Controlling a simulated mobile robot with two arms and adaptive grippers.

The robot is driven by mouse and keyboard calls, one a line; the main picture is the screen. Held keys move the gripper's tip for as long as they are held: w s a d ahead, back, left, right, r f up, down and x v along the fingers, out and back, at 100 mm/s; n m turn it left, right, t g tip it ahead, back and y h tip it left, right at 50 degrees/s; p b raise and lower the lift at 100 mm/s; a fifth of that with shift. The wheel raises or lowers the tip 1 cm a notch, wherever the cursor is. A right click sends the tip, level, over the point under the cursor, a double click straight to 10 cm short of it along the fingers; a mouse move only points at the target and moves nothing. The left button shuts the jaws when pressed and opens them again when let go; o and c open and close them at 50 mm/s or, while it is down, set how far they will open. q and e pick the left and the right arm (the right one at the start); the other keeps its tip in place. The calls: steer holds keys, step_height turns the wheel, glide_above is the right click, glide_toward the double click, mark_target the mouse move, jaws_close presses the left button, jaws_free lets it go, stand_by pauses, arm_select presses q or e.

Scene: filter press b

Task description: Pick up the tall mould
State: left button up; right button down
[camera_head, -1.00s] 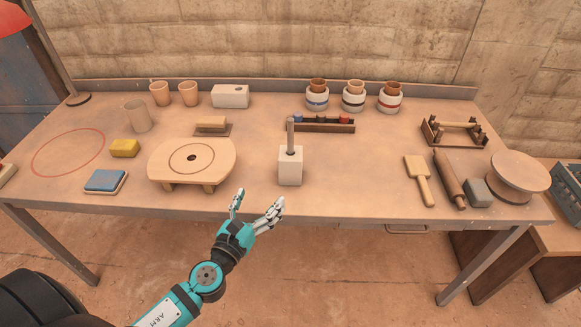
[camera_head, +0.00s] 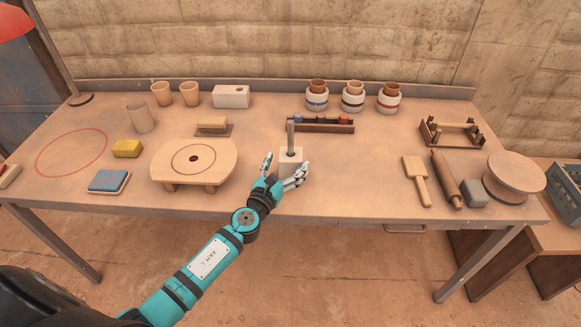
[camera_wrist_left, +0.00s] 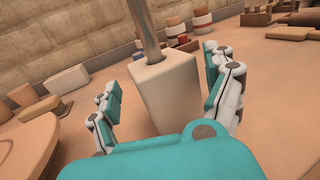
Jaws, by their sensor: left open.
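The tall mould, a pale upright block (camera_head: 291,155) with a grey rod (camera_head: 291,133) standing in its top, is on the table near the front middle. My left gripper (camera_head: 286,167) is open, with its fingers on either side of the block's near end; its hand hides the block's lower part in the head view. In the left wrist view the block (camera_wrist_left: 165,88) stands between the two spread fingers, with a gap visible on the left side. Contact on the right cannot be told. My right gripper is not in view.
A round wooden press board (camera_head: 194,160) stands left of the block. A dark rack (camera_head: 320,126) with coloured items lies close behind it. The table between block and mallet is clear.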

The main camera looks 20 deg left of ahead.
mark_target(291, 156)
arm_select(q)
steer(key=w, duration=0.3)
steer(key=shift+w, duration=0.25)
steer(key=shift+s, duration=0.1)
steer(key=shift+c, duration=0.2)
steer(key=c, duration=1.5)
steer(key=shift+r, duration=0.1)
steer(key=shift+c, duration=0.3)
